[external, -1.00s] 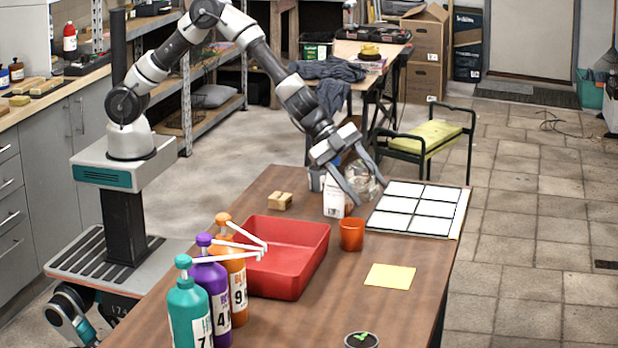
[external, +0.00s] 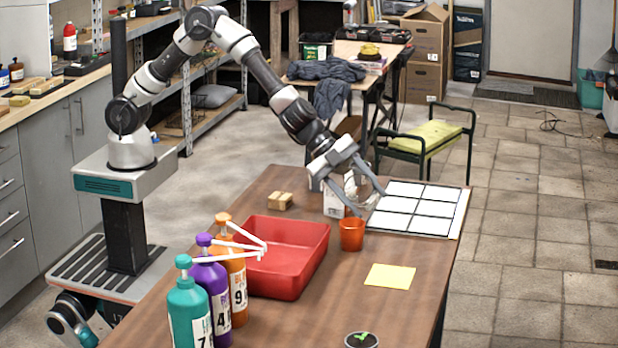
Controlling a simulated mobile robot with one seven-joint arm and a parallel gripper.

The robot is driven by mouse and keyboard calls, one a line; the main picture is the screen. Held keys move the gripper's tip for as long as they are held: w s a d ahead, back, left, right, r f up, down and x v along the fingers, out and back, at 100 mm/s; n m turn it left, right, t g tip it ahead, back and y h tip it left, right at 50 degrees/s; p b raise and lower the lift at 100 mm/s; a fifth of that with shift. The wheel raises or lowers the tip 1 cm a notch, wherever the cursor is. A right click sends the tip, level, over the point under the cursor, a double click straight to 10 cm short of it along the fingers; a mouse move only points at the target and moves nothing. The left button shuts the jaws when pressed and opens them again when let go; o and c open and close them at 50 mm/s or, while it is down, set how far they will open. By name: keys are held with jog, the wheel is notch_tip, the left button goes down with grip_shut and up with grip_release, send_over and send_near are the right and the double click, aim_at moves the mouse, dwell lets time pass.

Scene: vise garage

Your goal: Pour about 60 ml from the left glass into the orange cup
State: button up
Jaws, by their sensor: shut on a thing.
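My gripper (external: 371,203) is above the table near the orange cup (external: 351,234), pointing down and to the right. It is shut on a clear glass (external: 352,187), which shows faintly between the fingers, partly hidden by them. The glass looks tilted, but its exact angle and liquid level are too small to tell. The orange cup stands upright on the table, just below the near fingertip in the picture. I cannot tell whether anything is in the cup.
A white labelled container (external: 332,203) stands behind the gripper. A white-tiled panel (external: 416,210) lies to the right. A red tray (external: 290,258), pump bottles (external: 211,292), a wooden block (external: 280,200), a yellow note (external: 390,276) and a small pot (external: 361,340) are on the table (external: 345,290).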

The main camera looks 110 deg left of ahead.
jog(key=shift+f, duration=0.2)
jog(key=shift+f+b, duration=0.45)
jog(key=shift+r+y+p, duration=0.25)
jog(key=shift+y+p, duration=0.05)
jog(key=shift+p, duration=0.1)
jog(key=shift+r+m+y+p, duration=0.2)
jog(key=shift+m+y+p, duration=0.1)
jog(key=shift+m+p, duration=0.15)
jog(key=shift+d, duration=0.3)
jog(key=shift+d, duration=0.15)
jog(key=shift+p, duration=0.35)
jog(key=shift+d+r+y+p, duration=0.2)
jog(key=shift+y+p, duration=0.1)
jog(key=shift+p, duration=0.15)
jog(key=shift+a+r+m+y+p, duration=0.2)
jog(key=shift+a+m+y+p, duration=0.1)
jog(key=shift+p, duration=0.4)
